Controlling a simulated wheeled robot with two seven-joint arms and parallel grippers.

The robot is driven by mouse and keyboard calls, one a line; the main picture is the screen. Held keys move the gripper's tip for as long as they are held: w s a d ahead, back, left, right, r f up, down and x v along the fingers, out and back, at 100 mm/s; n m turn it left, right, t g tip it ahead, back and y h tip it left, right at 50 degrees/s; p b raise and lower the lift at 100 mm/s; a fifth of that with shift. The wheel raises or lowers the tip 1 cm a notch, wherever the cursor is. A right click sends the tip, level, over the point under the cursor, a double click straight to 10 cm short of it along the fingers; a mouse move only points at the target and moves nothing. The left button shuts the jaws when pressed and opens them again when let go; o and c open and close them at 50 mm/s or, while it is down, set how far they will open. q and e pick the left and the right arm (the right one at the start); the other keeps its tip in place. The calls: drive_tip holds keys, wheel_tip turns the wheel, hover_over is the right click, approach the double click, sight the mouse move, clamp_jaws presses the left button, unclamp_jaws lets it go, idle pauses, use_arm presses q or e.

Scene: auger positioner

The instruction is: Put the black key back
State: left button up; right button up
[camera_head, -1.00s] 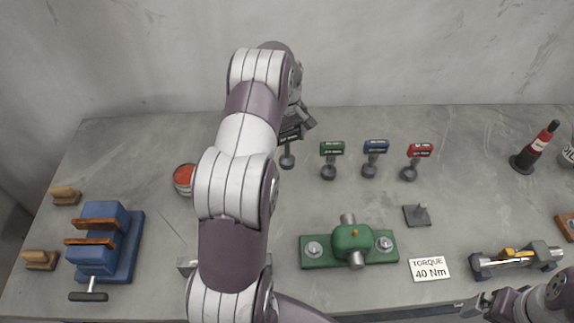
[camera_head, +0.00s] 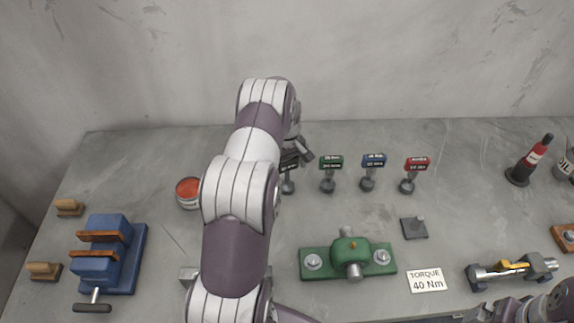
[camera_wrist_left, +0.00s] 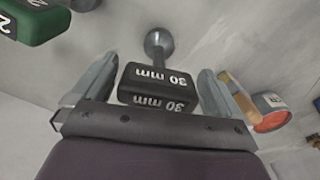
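The black key (camera_head: 288,186) stands on the bench at the left end of a row of keys, with a grey rounded foot. In the left wrist view its black head (camera_wrist_left: 157,84) reads "30 mm". My left gripper (camera_head: 297,157) is at the head of the black key and partly covers it in the head view. In the wrist view, the left gripper's fingers (camera_wrist_left: 157,78) are open, one on each side of the head, with gaps between. My right gripper (camera_head: 482,313) shows only partly at the bottom right edge; its fingers are unclear.
Green (camera_head: 328,175), blue (camera_head: 370,173) and red (camera_head: 412,175) keys stand to the right. A red-topped can (camera_head: 188,192) is to the left. A green fixture (camera_head: 318,270), a torque card (camera_head: 427,280) and a blue vise (camera_head: 125,260) are nearer the front.

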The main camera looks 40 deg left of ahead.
use_arm(q)
drive_tip(key=shift+w+r+b, duration=0.1)
drive_tip(key=shift+r+b, duration=0.2)
drive_tip(key=shift+r, duration=0.25)
wheel_tip(320, 180, up, 6)
drive_tip(key=shift+f+b, duration=0.2)
drive_tip(key=shift+b, duration=0.9)
wheel_tip(320, 180, up, 6)
drive_tip(key=p, duration=0.2)
drive_tip(key=shift+d+f+p, duration=0.1)
drive_tip(key=shift+f+p, duration=0.1)
drive_tip(key=shift+p, duration=0.2)
drive_tip(key=s+d+r+m, duration=0.1)
drive_tip(key=s+d+m, duration=0.15)
drive_tip(key=d, duration=0.25)
drive_tip(key=s+d+r+m, duration=0.2)
drive_tip(key=d+m, duration=0.1)
drive_tip(key=d, duration=0.3)
drive_tip(key=s+d+f+m+b, duration=0.1)
drive_tip(key=s+d+m+b, duration=0.1)
drive_tip(key=s+d+m, duration=0.2)
drive_tip(key=s+d+f+m+t+b, duration=0.1)
drive_tip(key=s+d+f+m, duration=0.1)
drive_tip(key=s+d, duration=0.5)
drive_tip(key=s+m, duration=0.1)
drive_tip(key=s, duration=0.3)
drive_tip(key=shift+d+f+m+b, duration=0.25)
drive_tip(key=shift+d+m+b, duration=0.1)
drive_tip(key=shift+d+b, duration=0.05)
